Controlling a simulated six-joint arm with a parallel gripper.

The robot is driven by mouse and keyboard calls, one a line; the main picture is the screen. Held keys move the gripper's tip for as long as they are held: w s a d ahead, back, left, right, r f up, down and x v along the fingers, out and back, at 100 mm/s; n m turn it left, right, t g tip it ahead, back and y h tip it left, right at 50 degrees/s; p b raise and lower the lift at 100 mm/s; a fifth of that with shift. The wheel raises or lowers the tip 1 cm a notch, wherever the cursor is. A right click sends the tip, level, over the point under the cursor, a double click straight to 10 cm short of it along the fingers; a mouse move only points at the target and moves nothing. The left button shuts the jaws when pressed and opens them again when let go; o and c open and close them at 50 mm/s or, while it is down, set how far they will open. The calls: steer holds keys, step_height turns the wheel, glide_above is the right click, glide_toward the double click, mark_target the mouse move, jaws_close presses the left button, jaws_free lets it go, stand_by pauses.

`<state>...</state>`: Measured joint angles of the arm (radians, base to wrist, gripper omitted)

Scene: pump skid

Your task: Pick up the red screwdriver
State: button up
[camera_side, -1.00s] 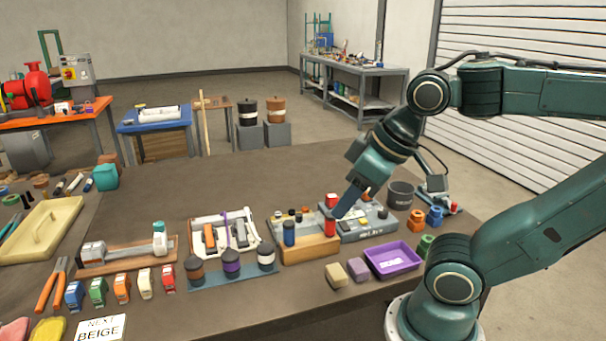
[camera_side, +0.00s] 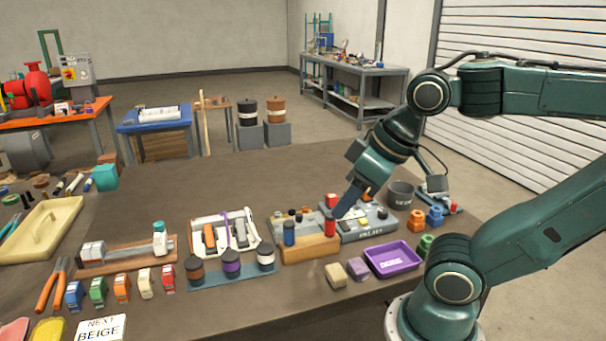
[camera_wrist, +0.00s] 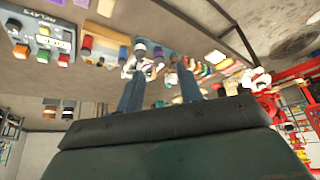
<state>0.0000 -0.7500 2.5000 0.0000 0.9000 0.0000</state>
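A red upright handle (camera_side: 330,227), which looks like the red screwdriver, stands at the right end of a wooden block (camera_side: 310,249). A blue handle (camera_side: 289,234) stands at the block's left end. The red handle (camera_wrist: 87,43) also shows in the wrist view, left of my fingers. My gripper (camera_side: 343,210) points down beside the red handle, above a grey box marked with letters. In the wrist view my gripper (camera_wrist: 160,92) has its two blue-grey fingers well apart, with nothing held between them. The screwdriver's shaft is hidden.
The grey box (camera_side: 368,234) is just right of the block. A purple tray (camera_side: 391,260) and two small blocks lie in front. A dark cup (camera_side: 400,195) stands behind right. Bottles on a blue strip (camera_side: 232,275) stand to the left.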

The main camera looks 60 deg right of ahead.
steer(key=shift+o, duration=0.2)
steer(key=shift+o, duration=1.3)
steer(key=w+d+f+m+g, duration=0.1)
steer(key=w+d+m+g, duration=0.2)
steer(key=w+d+m, duration=0.6)
steer(key=w+d+f+m+g, duration=0.1)
steer(key=d+f+m, duration=0.25)
steer(key=d, duration=0.35)
steer(key=w+d+f+m+g, duration=0.1)
steer(key=d+f+m+g, duration=0.2)
steer(key=d, duration=0.5)
steer(key=shift+n+t, duration=0.25)
steer(key=shift+t, duration=0.45)
steer(key=shift+w+a+f, duration=0.1)
steer(key=shift+a+f, duration=0.05)
steer(key=shift+f, duration=2.2)
steer(key=shift+w+a+f, duration=0.1)
steer(key=shift+a+f, duration=0.05)
steer(key=shift+f, duration=2.2)
steer(key=shift+f, duration=0.1)
